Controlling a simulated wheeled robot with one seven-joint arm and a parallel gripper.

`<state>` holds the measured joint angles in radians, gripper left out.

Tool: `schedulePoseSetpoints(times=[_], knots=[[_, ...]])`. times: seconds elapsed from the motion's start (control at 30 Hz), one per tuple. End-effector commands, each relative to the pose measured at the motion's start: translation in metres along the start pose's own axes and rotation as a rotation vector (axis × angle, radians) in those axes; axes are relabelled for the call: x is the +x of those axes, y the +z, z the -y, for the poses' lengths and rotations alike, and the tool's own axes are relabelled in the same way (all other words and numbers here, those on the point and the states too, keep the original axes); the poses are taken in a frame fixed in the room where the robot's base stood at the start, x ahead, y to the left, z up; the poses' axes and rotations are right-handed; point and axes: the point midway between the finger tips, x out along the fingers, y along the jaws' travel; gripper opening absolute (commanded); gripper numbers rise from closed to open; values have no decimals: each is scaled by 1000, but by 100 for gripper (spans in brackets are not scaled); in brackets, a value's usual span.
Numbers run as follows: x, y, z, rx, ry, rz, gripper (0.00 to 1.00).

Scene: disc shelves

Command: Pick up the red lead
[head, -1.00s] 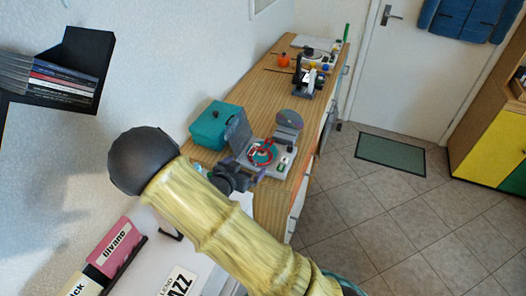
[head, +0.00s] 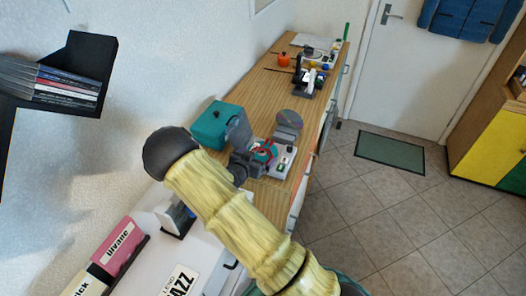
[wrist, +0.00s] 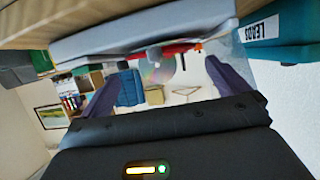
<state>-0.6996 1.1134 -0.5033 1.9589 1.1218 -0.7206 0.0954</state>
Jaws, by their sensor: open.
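The red lead (head: 264,150) lies in a loop on a grey device (head: 285,165) on the wooden counter. My gripper (head: 254,162) is at the near left side of the device and hides part of it and of the lead. In the wrist view, my gripper's two purple-grey fingers (wrist: 166,84) stand wide apart with nothing between them. The red lead (wrist: 182,48) shows there as a red strip beyond the fingers, near a shiny disc (wrist: 158,68). I cannot tell whether the gripper touches the device.
A teal box (head: 214,126) stands left of the device against the wall; its labelled side also shows in the wrist view (wrist: 292,30). A black device (head: 308,78) and an orange object (head: 284,60) stand farther along the counter (head: 262,92).

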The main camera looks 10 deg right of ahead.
Motion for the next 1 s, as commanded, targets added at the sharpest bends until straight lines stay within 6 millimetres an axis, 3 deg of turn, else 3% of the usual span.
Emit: schedulePoseSetpoints(times=[0.33, 0.87, 1.0], knots=[[43, -2, 2, -1, 1, 0, 100], [46, -2, 0, 1, 4, -1, 100], [45, -1, 1, 0, 2, 0, 76]])
